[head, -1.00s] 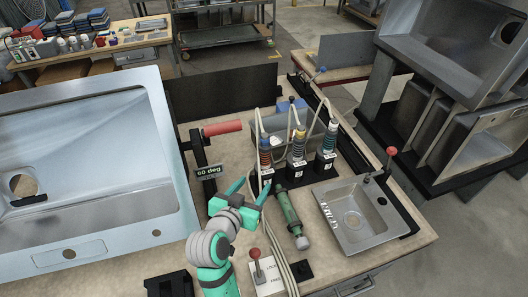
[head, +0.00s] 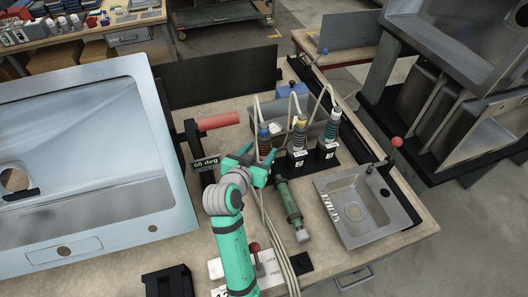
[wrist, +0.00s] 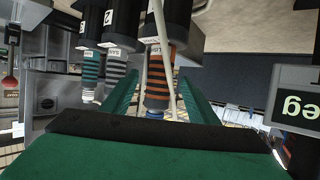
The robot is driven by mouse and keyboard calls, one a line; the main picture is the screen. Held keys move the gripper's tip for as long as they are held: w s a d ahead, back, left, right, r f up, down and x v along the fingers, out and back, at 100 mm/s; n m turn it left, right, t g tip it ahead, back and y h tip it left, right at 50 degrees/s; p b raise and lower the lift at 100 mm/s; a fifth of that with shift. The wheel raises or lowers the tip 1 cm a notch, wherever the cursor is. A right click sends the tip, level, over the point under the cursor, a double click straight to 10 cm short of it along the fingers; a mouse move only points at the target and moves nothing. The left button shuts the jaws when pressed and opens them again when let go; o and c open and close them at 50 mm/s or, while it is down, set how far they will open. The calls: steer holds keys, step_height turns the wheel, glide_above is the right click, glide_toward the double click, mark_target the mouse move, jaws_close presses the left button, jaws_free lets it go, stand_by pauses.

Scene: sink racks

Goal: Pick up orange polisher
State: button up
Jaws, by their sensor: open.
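The orange polisher (head: 264,140), with orange and dark bands, stands in a black holder, leftmost of three polishers in the head view. In the wrist view, which looks upside down, its banded body (wrist: 159,88) shows between my two green fingers. My gripper (head: 260,160) is open in front of it, with one finger on each side in the wrist view (wrist: 161,84). I cannot tell whether either finger touches it. A pale hose passes in front of the bands in the wrist view. The polisher's lower part is partly hidden by my gripper in the head view.
A green tool (head: 288,205) lies on the bench beside loose hoses. A 60 deg sign (head: 205,163) stands left, by a large sink (head: 90,245). A small sink (head: 345,222) is right.

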mark_target(264, 125)
steer(key=shift+x, duration=1.95)
steer(key=shift+r, duration=0.3)
jaws_close()
step_height(264, 125, up, 9)
steer(key=shift+w+f, duration=0.1)
steer(key=shift+d+r, duration=0.1)
steer(key=shift+r, duration=0.5)
